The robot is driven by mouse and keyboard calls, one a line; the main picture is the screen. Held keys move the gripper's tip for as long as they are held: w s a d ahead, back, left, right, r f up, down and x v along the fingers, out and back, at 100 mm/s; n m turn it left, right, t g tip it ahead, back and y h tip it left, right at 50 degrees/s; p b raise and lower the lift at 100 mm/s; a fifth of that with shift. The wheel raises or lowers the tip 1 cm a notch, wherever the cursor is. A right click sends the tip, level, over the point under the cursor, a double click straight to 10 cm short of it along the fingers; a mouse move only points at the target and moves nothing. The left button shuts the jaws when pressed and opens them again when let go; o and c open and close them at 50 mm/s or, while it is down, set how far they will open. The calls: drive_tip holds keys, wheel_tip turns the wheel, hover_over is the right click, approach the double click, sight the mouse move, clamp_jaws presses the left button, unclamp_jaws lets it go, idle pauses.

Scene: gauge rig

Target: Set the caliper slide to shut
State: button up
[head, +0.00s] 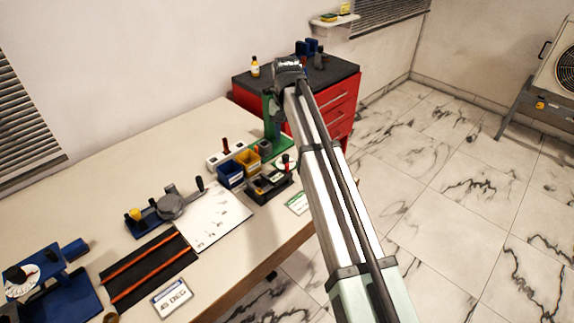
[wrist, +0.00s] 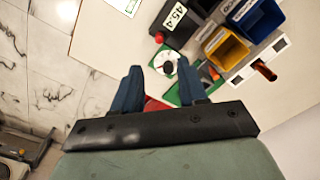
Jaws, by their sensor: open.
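A pale rail with an upright red handle, which looks like the caliper slide (head: 226,146), stands at the back of the table behind the small bins. In the wrist view its red handle (wrist: 265,71) shows at the right, beside the yellow bin. I cannot tell how far the slide stands from shut. In the head view my arm hides the fingers.
A blue bin (head: 230,174) and a yellow bin (head: 248,161) stand in front of the rail. A green stand (head: 271,120) rises nearby. A black readout (wrist: 176,20) and white dial (wrist: 166,64) are close.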

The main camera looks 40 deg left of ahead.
sight(287, 164)
wheel_tip(287, 164, down, 13)
idle(0.5)
clamp_jaws()
idle(0.4)
